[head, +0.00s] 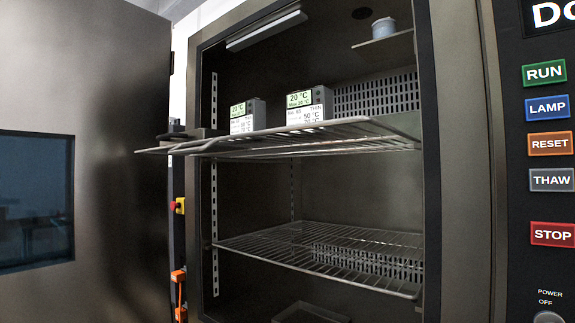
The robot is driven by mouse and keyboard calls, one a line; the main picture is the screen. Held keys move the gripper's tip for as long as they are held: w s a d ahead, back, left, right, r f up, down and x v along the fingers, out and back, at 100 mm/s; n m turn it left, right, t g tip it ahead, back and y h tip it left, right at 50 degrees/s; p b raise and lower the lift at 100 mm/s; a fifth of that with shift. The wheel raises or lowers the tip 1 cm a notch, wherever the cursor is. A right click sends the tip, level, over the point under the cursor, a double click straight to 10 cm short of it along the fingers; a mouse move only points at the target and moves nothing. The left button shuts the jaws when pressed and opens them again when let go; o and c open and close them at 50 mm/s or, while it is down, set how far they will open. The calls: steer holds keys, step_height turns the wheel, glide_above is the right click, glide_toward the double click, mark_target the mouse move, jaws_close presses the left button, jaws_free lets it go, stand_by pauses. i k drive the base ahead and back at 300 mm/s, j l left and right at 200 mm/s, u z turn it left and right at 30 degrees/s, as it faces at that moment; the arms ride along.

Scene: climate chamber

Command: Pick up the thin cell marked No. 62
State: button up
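Two small light-grey box-shaped cells stand upright side by side on the upper wire shelf (385,131) of the open chamber. The right cell (309,107) has a green and white label with "20 °C" on top. Below that is a "No." line, too small to read surely, with what looks like "THIN", and "50 °C". The left cell (245,117) is similar, with a "20 °C" label. Its lower part is partly hidden by the shelf edge and its number is not readable. I see no gripper fingers in this view.
The upper shelf juts out towards the left front. A dark fitting (187,133) sits by its left edge. The lower shelf (350,250) looks bare. The open door (120,200) fills the left; the button panel (548,190) is right. A small cup (383,27) stands high inside.

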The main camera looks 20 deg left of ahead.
mark_target(249, 116)
steer(key=i+j+u, duration=0.15)
steer(key=i, duration=0.45)
steer(key=i+j+u, duration=0.1)
steer(key=i, duration=0.45)
steer(key=k+j, duration=0.15)
steer(key=k, duration=0.2)
steer(key=k+j, duration=0.1)
steer(key=k, duration=0.25)
